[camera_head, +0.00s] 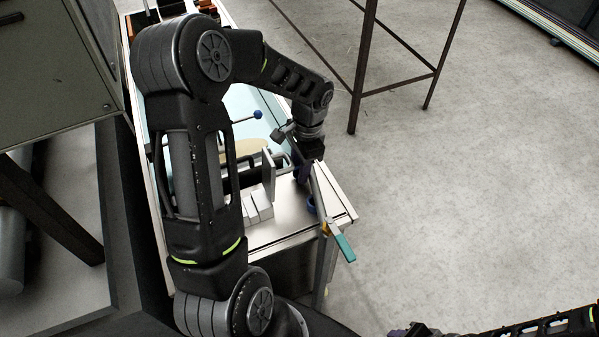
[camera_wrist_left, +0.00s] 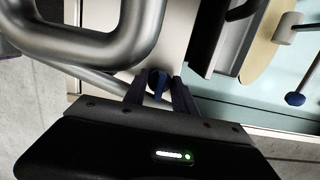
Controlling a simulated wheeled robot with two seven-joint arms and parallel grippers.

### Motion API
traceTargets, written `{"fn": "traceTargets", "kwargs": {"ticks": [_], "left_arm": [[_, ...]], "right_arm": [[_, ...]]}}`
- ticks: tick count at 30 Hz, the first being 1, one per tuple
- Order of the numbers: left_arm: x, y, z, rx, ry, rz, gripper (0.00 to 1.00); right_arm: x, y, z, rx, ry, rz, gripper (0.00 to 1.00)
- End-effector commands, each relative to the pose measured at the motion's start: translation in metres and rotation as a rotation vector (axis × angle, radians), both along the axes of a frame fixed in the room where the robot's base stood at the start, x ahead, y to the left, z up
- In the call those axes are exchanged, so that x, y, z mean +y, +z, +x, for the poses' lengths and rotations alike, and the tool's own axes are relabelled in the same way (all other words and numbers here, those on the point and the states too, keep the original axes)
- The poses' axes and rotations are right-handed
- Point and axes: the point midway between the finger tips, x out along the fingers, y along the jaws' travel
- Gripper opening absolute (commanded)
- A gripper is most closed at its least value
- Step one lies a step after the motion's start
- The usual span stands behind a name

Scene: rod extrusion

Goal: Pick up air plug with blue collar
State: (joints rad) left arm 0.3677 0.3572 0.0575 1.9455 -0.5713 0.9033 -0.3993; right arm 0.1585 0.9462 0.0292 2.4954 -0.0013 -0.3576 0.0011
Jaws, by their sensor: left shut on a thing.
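My left gripper (camera_head: 303,174) reaches down over the near right end of the bench in the head view. In the left wrist view its dark fingers (camera_wrist_left: 160,93) are closed around a small blue piece, which I take to be the collar of the air plug (camera_wrist_left: 158,84). The rest of the plug is hidden by the fingers. A dark blue round part (camera_head: 311,205) shows just below the fingers in the head view; I cannot tell if it belongs to the plug. My right gripper (camera_head: 412,331) is only partly in view at the bottom edge, its jaws unclear.
The white bench top (camera_head: 285,222) carries light blocks (camera_head: 257,207) beside an upright grey plate (camera_head: 268,178). A bar with a teal end (camera_head: 345,247) lies close to the left gripper. A bent metal tube (camera_wrist_left: 95,48) is close in the wrist view. A blue knob (camera_head: 257,114) stands further back.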

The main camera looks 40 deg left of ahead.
Motion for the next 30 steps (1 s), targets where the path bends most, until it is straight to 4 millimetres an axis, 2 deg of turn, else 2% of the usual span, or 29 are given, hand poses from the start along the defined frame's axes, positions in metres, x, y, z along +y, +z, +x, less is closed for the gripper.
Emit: {"fn": "traceTargets", "kwargs": {"ticks": [1, 7, 19, 23, 30], "left_arm": [[0.0, 0.0, 0.0, 0.0, 0.0, 0.0, 0.16], [0.0, 0.0, 0.0, 0.0, 0.0, 0.0, 0.0], [0.0, 0.005, 0.001, -0.001, 0.0, 0.0, 0.0], [0.0, 0.02, 0.001, -0.004, 0.0, 0.001, 0.0], [0.0, 0.066, 0.001, -0.005, 0.001, 0.002, 0.0]], "right_arm": [[0.0, 0.0, 0.0, 0.0, 0.0, 0.0, 0.36], [0.0, 0.0, 0.0, 0.0, 0.0, 0.0, 0.36], [0.0, 0.0, 0.0, 0.0, 0.0, 0.0, 0.36], [0.0, 0.0, 0.0, 0.0, 0.0, 0.0, 0.36], [0.0, -0.001, 0.0, 0.0, 0.0, 0.0, 0.36]]}}
